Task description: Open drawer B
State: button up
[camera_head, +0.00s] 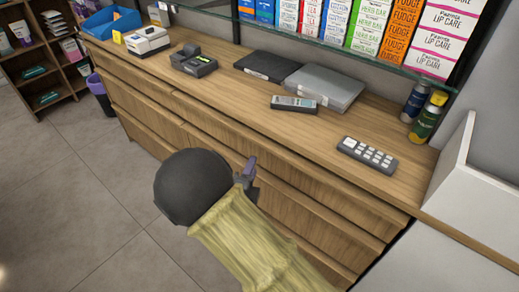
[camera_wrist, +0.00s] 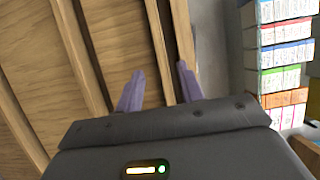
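A wooden counter (camera_head: 291,131) has several drawer fronts (camera_head: 320,215) in its face. No letter shows on them, so I cannot tell which is drawer B. All the drawers in view look shut. My gripper (camera_head: 249,172) is close to the counter's front, by the upper drawers right of the middle seam; my arm hides part of the lower fronts. In the wrist view my gripper (camera_wrist: 159,80) has its two purple fingers apart with nothing between them. A long drawer edge (camera_wrist: 158,42) runs just beyond the fingertips. Contact cannot be told.
On the countertop are a remote-like keypad (camera_head: 367,154), a phone (camera_head: 294,104), a grey laptop-like slab (camera_head: 324,86) and a card terminal (camera_head: 193,62). A white panel (camera_head: 470,205) stands at the right. A purple bin (camera_head: 101,92) is left. The tiled floor (camera_head: 85,190) is clear.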

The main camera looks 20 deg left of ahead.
aim_at(261, 146)
jog(key=w, duration=0.8)
jog(key=shift+w, duration=0.25)
grip_shut()
